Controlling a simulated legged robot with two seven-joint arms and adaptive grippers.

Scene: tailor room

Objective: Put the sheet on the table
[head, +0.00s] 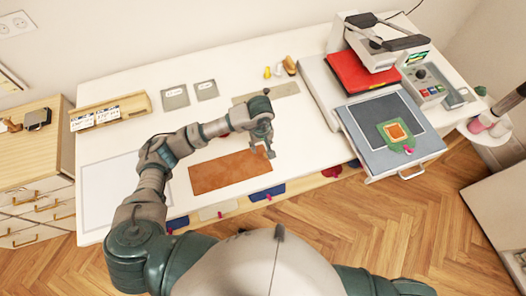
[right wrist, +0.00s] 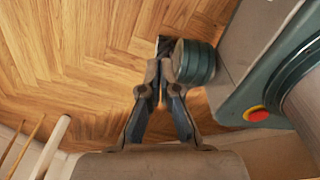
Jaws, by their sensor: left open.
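A brown, leather-like sheet (head: 222,174) lies flat on the white table (head: 290,125) near its front edge. A pale, thin-outlined sheet or mat (head: 100,200) lies at the table's left end, partly hidden by my left arm. I cannot tell which one the task means. My left gripper (head: 262,151) is open and empty, over the right end of the brown sheet; its exact height is unclear. My right gripper (right wrist: 160,68) shows only in the right wrist view, with its fingertips close together and nothing held, above the wooden floor.
A heat press (head: 375,45) with a red pad (head: 362,72) stands at the right. Its grey tray (head: 388,135) bears a small orange-and-green patch (head: 396,132). Small grey plates (head: 175,97) and a wooden card holder (head: 110,111) lie at the back. Drawers (head: 38,205) stand left.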

